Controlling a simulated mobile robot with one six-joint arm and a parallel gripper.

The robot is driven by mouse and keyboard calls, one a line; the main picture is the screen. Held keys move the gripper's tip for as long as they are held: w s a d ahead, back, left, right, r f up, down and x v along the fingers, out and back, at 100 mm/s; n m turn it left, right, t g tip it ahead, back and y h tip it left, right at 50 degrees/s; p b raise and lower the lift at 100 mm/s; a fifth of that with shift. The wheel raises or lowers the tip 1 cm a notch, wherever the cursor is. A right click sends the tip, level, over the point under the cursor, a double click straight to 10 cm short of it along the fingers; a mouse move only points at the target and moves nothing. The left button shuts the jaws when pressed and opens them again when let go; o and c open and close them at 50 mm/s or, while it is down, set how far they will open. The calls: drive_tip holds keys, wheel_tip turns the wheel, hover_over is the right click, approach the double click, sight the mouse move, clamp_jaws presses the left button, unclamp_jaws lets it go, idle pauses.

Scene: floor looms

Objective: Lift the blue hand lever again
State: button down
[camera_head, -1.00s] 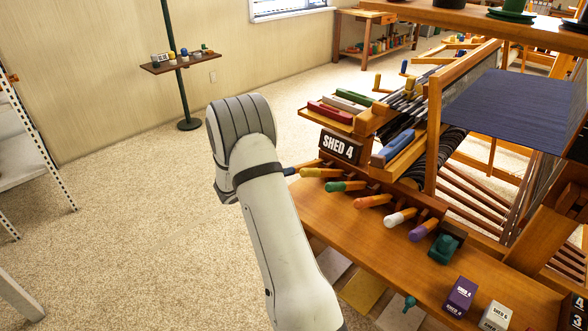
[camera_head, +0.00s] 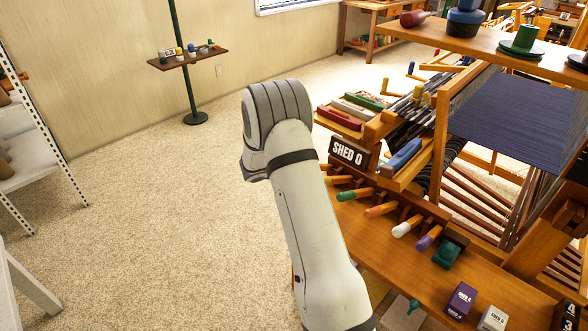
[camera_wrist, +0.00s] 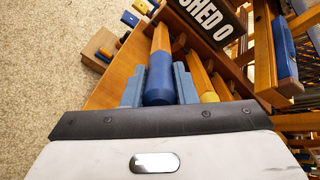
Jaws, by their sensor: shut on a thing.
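The blue hand lever (camera_wrist: 158,77) shows in the wrist view, with a blue grip on a wooden shaft. My gripper (camera_wrist: 159,88) is shut on it, with one grey-blue finger on each side of the blue grip. In the head view my arm hides this lever and the gripper. The yellow lever (camera_wrist: 208,92) stands just right of the fingers in the wrist view. The shed sign (camera_head: 348,152) reads "SHED 0" and also shows in the wrist view (camera_wrist: 210,18).
Green (camera_head: 354,195), orange (camera_head: 381,210), white (camera_head: 407,229) and purple (camera_head: 428,238) levers line the loom bench (camera_head: 400,270). A blue shuttle-like piece (camera_head: 403,154) lies above them. Open carpet (camera_head: 150,240) lies left of my arm.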

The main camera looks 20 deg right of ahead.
drive_tip(key=shift+d, duration=0.1)
drive_tip(key=c, duration=1.2)
unclamp_jaws()
drive_tip(key=shift+s+r, duration=0.1)
drive_tip(key=shift+s, duration=0.05)
drive_tip(key=shift+o, duration=0.2)
drive_tip(key=v, duration=0.7)
drive_tip(key=shift+a+r, duration=0.15)
drive_tip(key=shift+a, duration=0.1)
drive_tip(key=shift+s, duration=0.15)
